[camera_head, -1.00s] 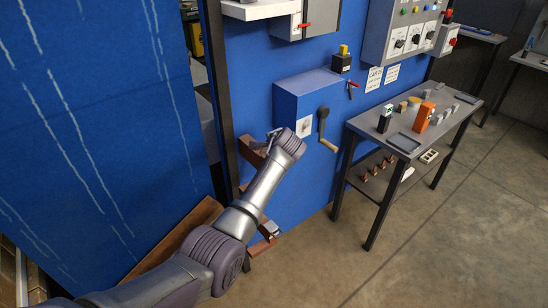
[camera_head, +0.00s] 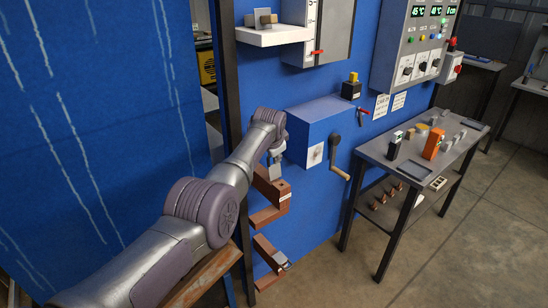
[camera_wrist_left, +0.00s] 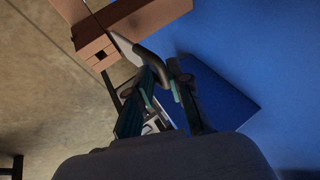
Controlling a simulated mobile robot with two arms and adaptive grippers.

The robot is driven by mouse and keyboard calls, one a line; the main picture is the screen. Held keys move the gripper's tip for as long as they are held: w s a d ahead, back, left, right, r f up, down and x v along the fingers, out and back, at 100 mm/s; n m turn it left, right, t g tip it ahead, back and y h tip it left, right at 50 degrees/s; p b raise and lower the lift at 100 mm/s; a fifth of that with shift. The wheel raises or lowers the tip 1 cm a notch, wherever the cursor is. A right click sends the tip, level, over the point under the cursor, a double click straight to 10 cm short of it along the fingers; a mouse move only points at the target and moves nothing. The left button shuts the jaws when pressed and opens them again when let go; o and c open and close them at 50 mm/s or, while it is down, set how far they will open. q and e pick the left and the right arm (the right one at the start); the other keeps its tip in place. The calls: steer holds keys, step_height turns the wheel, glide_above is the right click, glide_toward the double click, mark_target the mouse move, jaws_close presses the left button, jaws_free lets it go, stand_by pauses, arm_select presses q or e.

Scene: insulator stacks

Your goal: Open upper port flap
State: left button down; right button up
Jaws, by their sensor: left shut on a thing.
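The upper port is a reddish-brown bracket (camera_head: 268,190) on the blue wall, left of and below the blue box. Its open end has a small square hole, clearer on the bracket in the left wrist view (camera_wrist_left: 140,18). A pale grey flap (camera_wrist_left: 126,48) stands out beside that hole and is joined to a dark curved handle (camera_wrist_left: 158,70). My left gripper (camera_wrist_left: 165,82) is shut on this handle. In the head view the left gripper (camera_head: 277,150) is partly hidden by my wrist, just above the bracket. My right gripper is out of view.
The blue box (camera_head: 310,125) with a crank (camera_head: 340,170) is close right of my gripper. A lower brown bracket (camera_head: 264,262) with a grey flap (camera_head: 281,260) is below. A white shelf (camera_head: 272,36) is above. A grey table (camera_head: 425,150) with small parts stands right.

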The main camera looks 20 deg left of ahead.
arm_select(q)
steer(key=shift+a+f, duration=0.2)
steer(key=shift+a, duration=0.1)
steer(key=c, duration=1.4)
jaws_free()
steer(key=shift+c, duration=0.2)
steer(key=shift+o, duration=1)
steer(key=shift+w+f, duration=0.15)
steer(key=shift+w, duration=0.05)
steer(key=shift+d+r, duration=0.1)
steer(key=shift+r, duration=0.1)
steer(key=shift+s+r, duration=0.25)
steer(key=shift+r, duration=0.25)
steer(key=a+v, duration=0.1)
steer(key=v, duration=0.9)
steer(key=shift+s+d+r, duration=0.15)
steer(key=shift+d+r, duration=0.1)
steer(key=shift+d, duration=0.1)
